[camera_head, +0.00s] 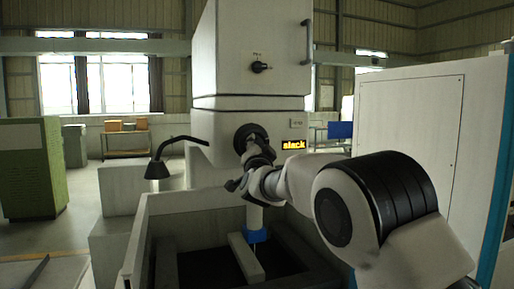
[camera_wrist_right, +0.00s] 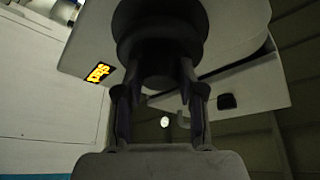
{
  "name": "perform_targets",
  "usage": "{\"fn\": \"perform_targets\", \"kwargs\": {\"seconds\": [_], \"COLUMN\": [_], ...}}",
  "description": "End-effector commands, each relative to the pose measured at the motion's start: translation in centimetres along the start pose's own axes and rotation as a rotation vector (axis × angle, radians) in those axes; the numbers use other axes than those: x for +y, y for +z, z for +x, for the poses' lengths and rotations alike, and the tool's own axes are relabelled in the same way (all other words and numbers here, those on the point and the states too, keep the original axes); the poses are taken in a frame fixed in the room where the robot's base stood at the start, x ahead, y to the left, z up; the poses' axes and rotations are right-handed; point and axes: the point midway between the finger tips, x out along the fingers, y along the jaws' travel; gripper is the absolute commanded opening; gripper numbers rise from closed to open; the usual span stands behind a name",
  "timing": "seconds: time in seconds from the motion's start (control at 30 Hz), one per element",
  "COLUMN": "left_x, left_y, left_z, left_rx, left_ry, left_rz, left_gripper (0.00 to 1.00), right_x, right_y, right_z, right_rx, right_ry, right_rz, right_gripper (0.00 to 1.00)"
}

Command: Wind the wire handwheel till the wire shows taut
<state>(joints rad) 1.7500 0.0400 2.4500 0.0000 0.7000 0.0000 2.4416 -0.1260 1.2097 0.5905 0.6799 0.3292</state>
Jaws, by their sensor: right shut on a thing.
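The wire handwheel (camera_head: 248,133) is a dark round wheel on the front of the white machine head. It also shows in the right wrist view (camera_wrist_right: 160,28) as a dark disc with a narrower hub. My right gripper (camera_head: 257,158) is at the wheel. In the wrist view its two fingers (camera_wrist_right: 160,78) lie on either side of the hub, shut on the handwheel. The small display (camera_head: 293,145) right of the wheel reads "slack" in yellow; it shows tilted in the wrist view (camera_wrist_right: 98,72). My left gripper is not in view.
A black lamp (camera_head: 157,169) on a bent arm stands left of the wheel. Below is the machine's open tank (camera_head: 138,243) with a pale bar (camera_head: 245,257) inside. A dark knob (camera_head: 260,67) sits higher on the column. A white cabinet (camera_head: 408,120) stands at right.

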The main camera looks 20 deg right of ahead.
Motion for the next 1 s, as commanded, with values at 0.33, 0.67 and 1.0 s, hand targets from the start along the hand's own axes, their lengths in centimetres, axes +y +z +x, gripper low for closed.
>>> {"fn": "perform_targets", "kwargs": {"seconds": [0.33,0.67,1.0], "left_x": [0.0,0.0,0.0], "left_y": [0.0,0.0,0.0], "left_z": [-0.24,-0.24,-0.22], "left_rx": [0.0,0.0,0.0], "left_ry": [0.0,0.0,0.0], "left_rz": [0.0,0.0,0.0], "left_gripper": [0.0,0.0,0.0], "right_x": [-0.26,-0.26,-0.14], "right_y": [-0.25,-0.27,-0.12], "right_z": [0.05,0.05,0.02], "right_rx": [0.002,0.003,0.0], "right_ry": [0.028,0.028,0.03], "right_rz": [0.076,0.077,0.076], "right_gripper": [0.04,0.04,0.63]}}
